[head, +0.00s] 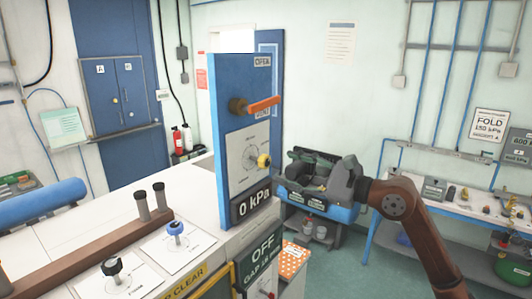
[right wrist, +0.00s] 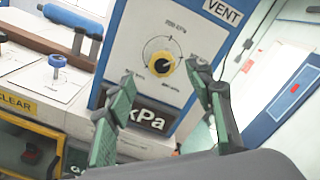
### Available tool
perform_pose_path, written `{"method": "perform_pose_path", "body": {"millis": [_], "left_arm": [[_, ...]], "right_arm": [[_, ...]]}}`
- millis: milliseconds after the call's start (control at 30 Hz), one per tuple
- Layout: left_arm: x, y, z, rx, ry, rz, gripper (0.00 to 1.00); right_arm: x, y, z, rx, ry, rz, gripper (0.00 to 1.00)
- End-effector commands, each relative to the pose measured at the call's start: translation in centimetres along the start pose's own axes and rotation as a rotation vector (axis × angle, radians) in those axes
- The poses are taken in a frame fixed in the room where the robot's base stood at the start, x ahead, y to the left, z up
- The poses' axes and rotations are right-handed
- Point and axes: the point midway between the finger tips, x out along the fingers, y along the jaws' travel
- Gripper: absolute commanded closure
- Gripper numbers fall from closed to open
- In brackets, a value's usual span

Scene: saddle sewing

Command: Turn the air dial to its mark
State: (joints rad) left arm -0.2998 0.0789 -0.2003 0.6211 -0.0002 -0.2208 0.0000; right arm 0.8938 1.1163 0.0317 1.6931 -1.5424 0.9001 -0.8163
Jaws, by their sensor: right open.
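The air dial is a yellow knob (head: 264,161) on a white plate with a printed ring, on the front of an upright blue panel (head: 230,185). It also shows in the right wrist view as a yellow knob (right wrist: 162,65) with a dark centre. The readout below it (head: 251,206) shows 0 kPa. My right gripper (head: 295,168) is just right of the panel, facing the dial. In the right wrist view its fingers (right wrist: 160,80) are spread, one on each side of the knob, with gaps visible. The printing on the plate is too small to read surely. My left gripper is not in view.
An orange lever (head: 262,104) sits above the dial on the panel. A white bench (head: 195,200) with a blue knob (head: 175,228) and a dark knob (head: 111,267) lies to the left. A wall placard (head: 490,125) reads FOLD 150 kPa. The floor at right is partly clear.

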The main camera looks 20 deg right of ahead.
Motion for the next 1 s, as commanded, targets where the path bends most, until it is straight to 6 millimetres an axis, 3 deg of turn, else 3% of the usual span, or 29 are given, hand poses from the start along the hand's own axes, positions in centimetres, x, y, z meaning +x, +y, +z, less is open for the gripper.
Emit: {"method": "perform_pose_path", "body": {"millis": [200, 333, 467, 800, 1000], "left_arm": [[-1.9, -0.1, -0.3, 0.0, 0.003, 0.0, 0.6], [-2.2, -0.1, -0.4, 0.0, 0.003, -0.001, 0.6], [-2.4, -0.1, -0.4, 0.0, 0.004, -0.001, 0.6], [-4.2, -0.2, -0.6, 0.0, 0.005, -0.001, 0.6], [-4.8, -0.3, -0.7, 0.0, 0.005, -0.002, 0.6]], "right_arm": [[0.8, -0.5, 0.0, 0.439, 0.001, -0.007, 0.51], [1.0, -0.5, -0.1, 0.569, 0.002, -0.01, 0.51], [1.6, -0.5, -0.2, 0.607, 0.003, -0.01, 0.51], [6.6, -0.6, 0.0, 0.606, 0.002, -0.009, 0.51], [8.5, -0.6, -0.1, 0.606, 0.001, -0.011, 0.51]]}}
